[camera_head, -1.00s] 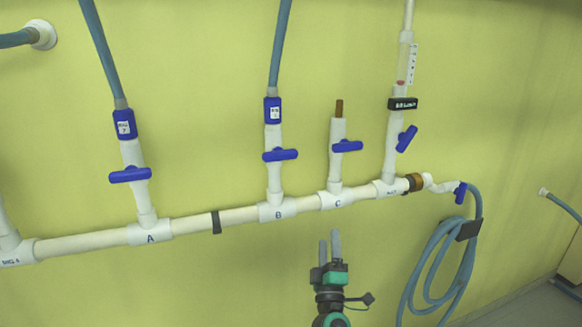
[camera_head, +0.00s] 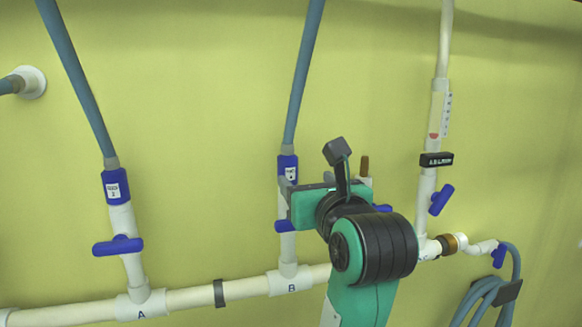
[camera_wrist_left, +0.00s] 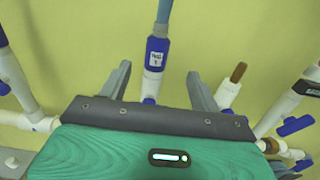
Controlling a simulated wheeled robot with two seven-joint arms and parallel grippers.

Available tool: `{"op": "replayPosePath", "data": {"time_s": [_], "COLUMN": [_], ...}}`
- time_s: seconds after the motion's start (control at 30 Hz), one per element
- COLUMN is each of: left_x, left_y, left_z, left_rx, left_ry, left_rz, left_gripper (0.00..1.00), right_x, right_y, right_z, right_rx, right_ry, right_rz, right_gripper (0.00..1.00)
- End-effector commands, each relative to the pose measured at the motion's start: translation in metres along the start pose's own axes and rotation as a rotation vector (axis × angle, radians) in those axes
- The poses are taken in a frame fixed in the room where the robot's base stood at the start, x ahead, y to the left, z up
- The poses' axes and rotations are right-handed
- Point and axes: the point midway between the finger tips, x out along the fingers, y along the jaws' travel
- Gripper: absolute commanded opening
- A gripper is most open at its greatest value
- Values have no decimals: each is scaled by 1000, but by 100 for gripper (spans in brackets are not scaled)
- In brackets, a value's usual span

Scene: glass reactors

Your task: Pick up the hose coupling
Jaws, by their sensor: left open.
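A blue hose coupling (camera_head: 288,165) with a white label joins a hanging blue-grey hose to the white branch pipe at B; it also shows in the left wrist view (camera_wrist_left: 155,54). A second blue coupling (camera_head: 117,187) sits on branch A. The task does not say which coupling is meant. My left gripper (camera_head: 318,190) is open and faces the wall just below and right of the B coupling. In the left wrist view, its fingers (camera_wrist_left: 158,80) stand apart on either side of the branch below that coupling, not closed on it. My right gripper is not in view.
The B valve handle (camera_head: 283,226) is partly behind my gripper. Branch C, with a brown stub (camera_head: 365,166), stands just right and is mostly hidden. A white horizontal pipe (camera_head: 190,298) runs below. A coiled hose (camera_head: 485,297) hangs at lower right.

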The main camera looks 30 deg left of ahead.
Motion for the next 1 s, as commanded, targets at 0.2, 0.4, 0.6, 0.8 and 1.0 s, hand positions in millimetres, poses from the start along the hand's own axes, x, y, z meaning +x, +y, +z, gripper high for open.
{"op": "replayPosePath", "data": {"time_s": [0.2,0.4,0.6,0.8,1.0], "left_x": [28,65,83,94,115], "left_y": [1,1,0,2,4], "left_z": [4,4,1,3,2], "left_rx": [-1,-1,-3,-1,1], "left_ry": [6,5,5,4,5], "left_rz": [-1,-1,-4,-2,-1], "left_gripper": [64,64,64,64,64], "right_x": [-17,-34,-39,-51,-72], "right_y": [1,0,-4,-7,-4], "right_z": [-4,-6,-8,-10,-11], "right_rx": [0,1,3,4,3], "right_ry": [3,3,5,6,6], "right_rz": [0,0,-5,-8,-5], "right_gripper": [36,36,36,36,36]}}
